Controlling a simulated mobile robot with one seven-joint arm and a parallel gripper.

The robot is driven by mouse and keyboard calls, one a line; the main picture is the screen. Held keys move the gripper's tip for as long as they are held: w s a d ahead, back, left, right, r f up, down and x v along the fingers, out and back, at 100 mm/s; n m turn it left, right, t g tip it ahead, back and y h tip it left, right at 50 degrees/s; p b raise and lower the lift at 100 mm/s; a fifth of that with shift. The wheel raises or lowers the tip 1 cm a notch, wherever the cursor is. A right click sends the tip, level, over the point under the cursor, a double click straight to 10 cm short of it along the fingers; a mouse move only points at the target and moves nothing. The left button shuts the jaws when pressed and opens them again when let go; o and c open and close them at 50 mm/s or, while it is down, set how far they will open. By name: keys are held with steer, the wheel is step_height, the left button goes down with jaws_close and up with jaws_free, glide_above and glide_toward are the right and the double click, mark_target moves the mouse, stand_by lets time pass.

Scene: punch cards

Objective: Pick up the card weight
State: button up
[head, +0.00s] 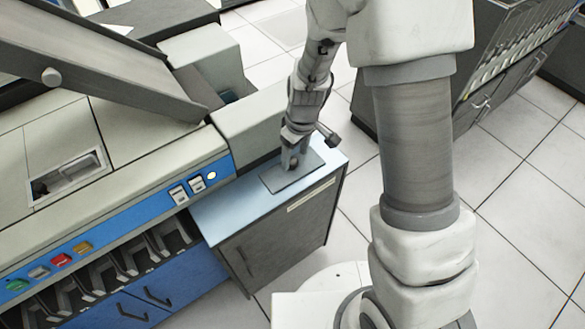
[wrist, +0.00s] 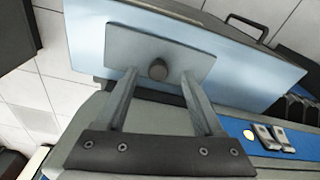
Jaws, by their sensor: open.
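The card weight (head: 311,160) is a flat dark grey plate lying on the pale blue top of a small cabinet. In the wrist view the plate (wrist: 200,63) has a short round dark knob (wrist: 157,70) near its middle. My gripper (head: 292,165) points down over the plate. In the wrist view my gripper (wrist: 158,76) is open, with one finger on either side of the knob and a gap on both sides. Whether the fingertips touch the plate cannot be told. In the head view the fingers partly hide the knob.
The cabinet top (head: 225,212) adjoins a large machine with a blue control panel (head: 130,222). A grey block of the machine (head: 255,122) stands close behind my gripper. A dark cabinet with a slotted top (head: 510,60) stands at the right. Tiled floor between is clear.

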mark_target(292, 160)
steer(key=f, duration=0.4)
steer(key=shift+w+a+f, duration=0.1)
steer(key=shift+w+a, duration=0.25)
steer(key=shift+w, duration=0.05)
jaws_close()
stand_by(1.0)
